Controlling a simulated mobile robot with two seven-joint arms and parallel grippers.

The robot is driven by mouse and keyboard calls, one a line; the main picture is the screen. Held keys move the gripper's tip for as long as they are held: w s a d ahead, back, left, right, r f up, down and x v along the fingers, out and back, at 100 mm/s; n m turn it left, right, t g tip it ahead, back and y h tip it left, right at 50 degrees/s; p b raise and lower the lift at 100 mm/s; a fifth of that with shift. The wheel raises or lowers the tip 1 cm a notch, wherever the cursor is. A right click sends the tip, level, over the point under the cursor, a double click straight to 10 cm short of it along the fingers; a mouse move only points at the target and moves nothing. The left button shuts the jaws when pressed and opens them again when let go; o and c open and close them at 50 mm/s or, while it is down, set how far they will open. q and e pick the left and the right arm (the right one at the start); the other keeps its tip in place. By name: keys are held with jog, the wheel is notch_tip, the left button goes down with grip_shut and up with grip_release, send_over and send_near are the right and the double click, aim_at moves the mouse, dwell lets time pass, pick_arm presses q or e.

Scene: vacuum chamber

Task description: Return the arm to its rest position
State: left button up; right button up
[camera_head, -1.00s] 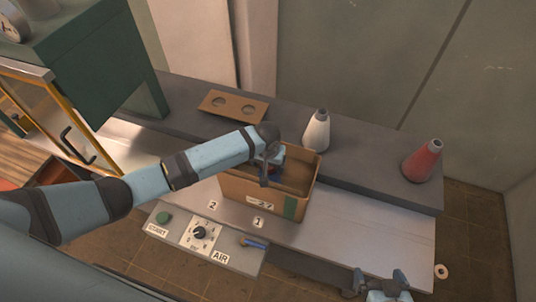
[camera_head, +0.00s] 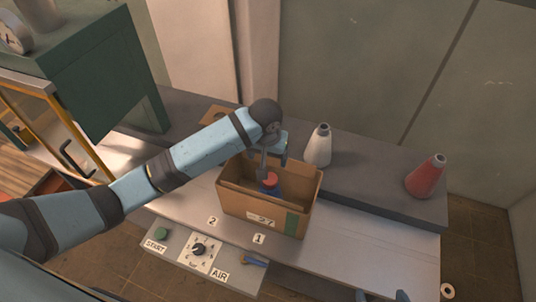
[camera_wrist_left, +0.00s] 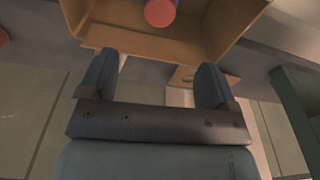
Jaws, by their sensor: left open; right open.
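My left arm reaches in from the left. Its gripper (camera_head: 273,162) is open and empty, above the open cardboard box (camera_head: 262,218). Inside the box stands a small object with a red top and blue lower part (camera_head: 269,181), apart from the gripper. The left wrist view shows the two spread fingers (camera_wrist_left: 158,82) with nothing between them, and the red-topped object (camera_wrist_left: 160,12) beyond them in the box (camera_wrist_left: 205,48). My right gripper (camera_head: 382,296) is open at the bottom edge, partly cut off.
A white cone (camera_head: 318,148) and a red cone (camera_head: 426,177) stand on the dark raised ledge (camera_head: 365,185). A brown holed plate (camera_head: 217,116) is partly hidden behind my arm. A control panel (camera_head: 205,250) is in front, and a green cabinet (camera_head: 85,75) stands at left.

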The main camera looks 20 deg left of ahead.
dwell(0.3)
pick_arm(q)
jog(key=s+a+f+m+t+h, duration=0.2)
jog(key=s, duration=1.6)
jog(key=s+a+r+y, duration=0.2)
jog(key=s+a, duration=0.5)
jog(key=s, duration=0.4)
jog(key=w+d+f+t+h, duration=0.1)
jog(key=w+f+t, duration=0.1)
jog(key=f, duration=0.2)
jog(key=w+d+f+m+t+h, duration=0.1)
jog(key=w+d+f+t, duration=0.1)
jog(key=f, duration=0.3)
jog(key=w+d+f+t+h, duration=0.1)
jog(key=w+d+f+t, duration=0.1)
jog(key=f, duration=0.3)
jog(key=shift+t, duration=0.8)
jog(key=shift+d, duration=0.1)
